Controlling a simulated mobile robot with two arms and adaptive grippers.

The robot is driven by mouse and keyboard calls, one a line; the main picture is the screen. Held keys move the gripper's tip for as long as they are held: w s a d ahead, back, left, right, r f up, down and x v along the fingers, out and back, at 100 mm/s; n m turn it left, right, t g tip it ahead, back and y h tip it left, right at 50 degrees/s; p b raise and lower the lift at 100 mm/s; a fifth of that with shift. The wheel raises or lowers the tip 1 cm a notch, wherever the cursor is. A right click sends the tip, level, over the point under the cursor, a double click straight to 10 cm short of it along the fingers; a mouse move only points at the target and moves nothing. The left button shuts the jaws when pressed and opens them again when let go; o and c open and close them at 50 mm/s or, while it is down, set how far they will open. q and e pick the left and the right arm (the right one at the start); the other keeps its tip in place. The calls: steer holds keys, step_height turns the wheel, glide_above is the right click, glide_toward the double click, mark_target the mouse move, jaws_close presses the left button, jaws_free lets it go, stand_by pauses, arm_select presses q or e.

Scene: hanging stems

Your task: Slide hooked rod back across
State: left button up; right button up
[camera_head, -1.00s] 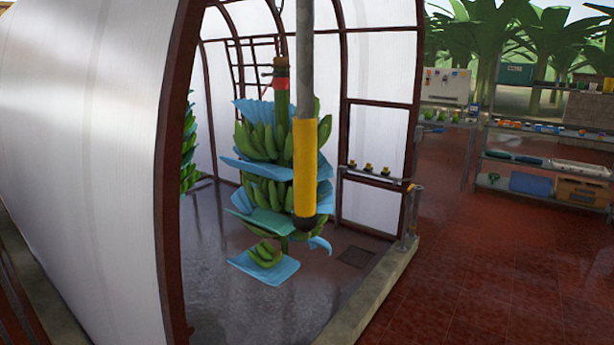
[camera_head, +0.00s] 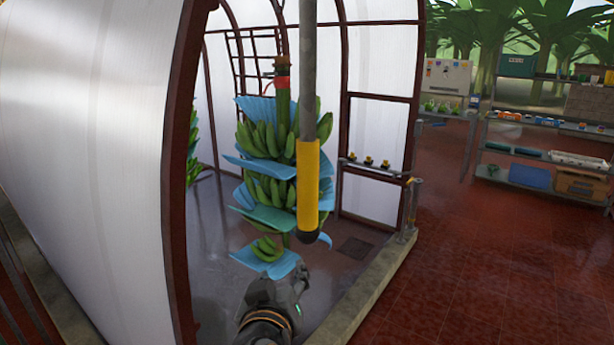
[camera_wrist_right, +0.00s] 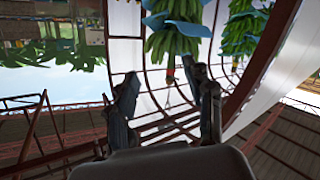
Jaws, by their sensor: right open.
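A grey rod with a yellow sleeve (camera_head: 308,185) and a dark rounded lower end hangs upright in front of a green banana bunch in the head view. Its top is cut off by the picture edge, so no hook shows. My right gripper (camera_head: 284,285) is below the rod's lower end, apart from it. In the right wrist view its two dark fingers (camera_wrist_right: 168,98) stand apart with nothing held between them. I cannot make out the rod in that view. My left gripper is in neither view.
The banana bunch (camera_head: 266,135) hangs with blue sheets between its hands, behind the rod. A brown-framed, translucent-walled tunnel (camera_head: 120,150) surrounds it. A low concrete curb (camera_head: 375,285) edges the opening. Shelves (camera_head: 520,160) stand far right; the red tiled floor (camera_head: 470,260) before them is clear.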

steer(key=m+t, duration=0.2)
glide_toward(307, 194)
steer(key=w+a+f, duration=0.2)
steer(key=w+f, duration=0.1)
steer(key=f, duration=0.3)
steer(key=s+d+r+m+t+p, duration=0.1)
steer(key=s+d+r+m+p, duration=0.1)
steer(key=s+r, duration=0.3)
steer(key=w+p, duration=0.1)
steer(key=w, duration=0.3)
steer(key=w+p, duration=0.2)
steer(key=w, duration=0.2)
steer(key=w+p, duration=0.2)
steer(key=w, duration=0.2)
steer(key=shift+w+d+r, duration=0.1)
steer(key=shift+w+d, duration=0.2)
steer(key=shift+w, duration=0.55)
jaws_close()
